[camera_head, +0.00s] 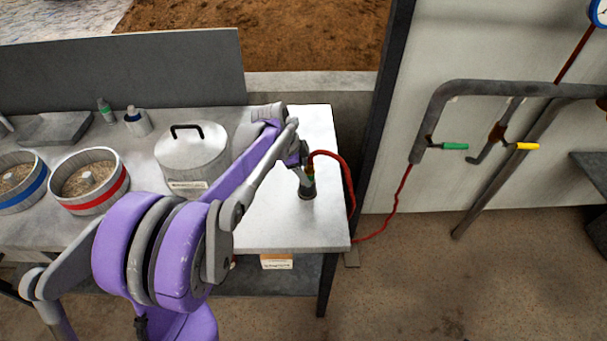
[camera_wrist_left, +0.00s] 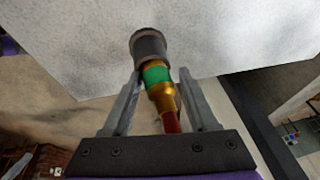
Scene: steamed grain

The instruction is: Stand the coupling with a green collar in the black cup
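The coupling with a green collar (camera_head: 309,176) stands at the mouth of the black cup (camera_head: 307,190), near the table's right end. A red hose runs up from its back end and over to the right. In the left wrist view the green collar (camera_wrist_left: 157,75) shows just outside the cup's rim (camera_wrist_left: 148,44), with a brass part behind it. The coupling's front end is hidden in the cup. My left gripper (camera_wrist_left: 160,80) has a finger on each side of the coupling, with narrow gaps showing; it looks open. My right gripper is not in view.
A lidded pot (camera_head: 191,155) stands left of my arm. A red-banded steamer (camera_head: 89,180) and a blue-banded one (camera_head: 20,182) stand farther left. The red hose (camera_head: 348,180) hangs past the table's right edge. The tabletop (camera_head: 285,230) in front of the cup is clear.

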